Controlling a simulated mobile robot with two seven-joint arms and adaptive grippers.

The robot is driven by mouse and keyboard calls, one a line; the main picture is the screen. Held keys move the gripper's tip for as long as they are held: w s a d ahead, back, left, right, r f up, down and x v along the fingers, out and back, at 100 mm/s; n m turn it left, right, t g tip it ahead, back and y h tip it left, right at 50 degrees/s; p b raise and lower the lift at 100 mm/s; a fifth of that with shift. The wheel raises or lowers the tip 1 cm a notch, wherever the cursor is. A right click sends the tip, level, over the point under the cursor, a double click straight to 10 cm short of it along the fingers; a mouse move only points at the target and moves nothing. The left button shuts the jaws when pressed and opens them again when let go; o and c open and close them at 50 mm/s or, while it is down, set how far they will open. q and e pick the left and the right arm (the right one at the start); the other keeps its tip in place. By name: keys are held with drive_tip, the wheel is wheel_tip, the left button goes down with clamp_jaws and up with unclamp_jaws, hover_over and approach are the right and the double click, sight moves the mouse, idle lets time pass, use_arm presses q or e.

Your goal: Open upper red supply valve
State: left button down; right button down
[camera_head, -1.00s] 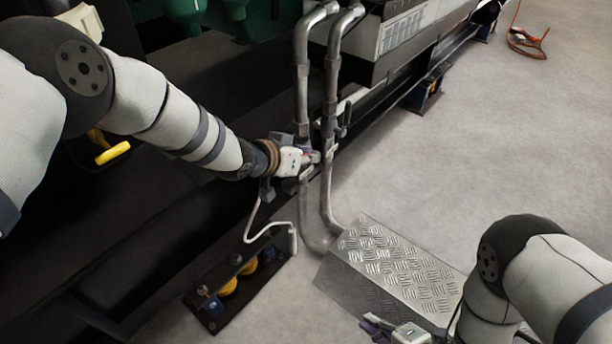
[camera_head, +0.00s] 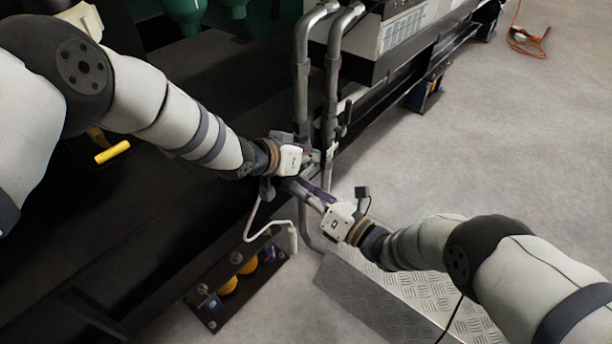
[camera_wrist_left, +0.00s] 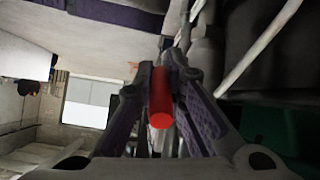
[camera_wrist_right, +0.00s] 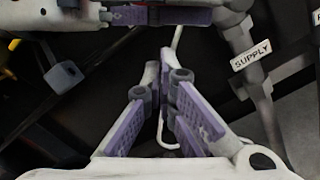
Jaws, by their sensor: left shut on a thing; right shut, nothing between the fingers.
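The red valve handle (camera_wrist_left: 160,100) shows in the left wrist view as a short red bar between the fingers. My left gripper (camera_head: 312,160) is shut on it beside the grey pipes; in the head view the gripper hides the handle. My right gripper (camera_head: 298,184) is shut and empty, just below the left gripper, its fingers pointing up and left. In the right wrist view, its fingertips (camera_wrist_right: 164,65) meet with nothing between them. A pipe with a white SUPPLY label (camera_wrist_right: 251,54) stands to their right, and part of my left gripper (camera_wrist_right: 160,15) crosses the top.
Two grey vertical pipes (camera_head: 302,85) run beside the dark genset base. A metal tread-plate step (camera_head: 440,292) lies under my right arm. A dark floor unit with yellow parts (camera_head: 240,283) stands lower left. An orange cable (camera_head: 527,42) lies far right.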

use_arm(q)
drive_tip(key=shift+a+f, duration=0.1)
drive_tip(key=shift+f, duration=0.05)
use_arm(e)
drive_tip(key=shift+w+d+r, duration=0.2)
drive_tip(key=shift+w+r, duration=0.25)
drive_tip(key=shift+r, duration=0.15)
drive_tip(key=shift+w+d+r, duration=0.15)
drive_tip(key=shift+w+r, duration=0.25)
drive_tip(key=shift+r, duration=0.2)
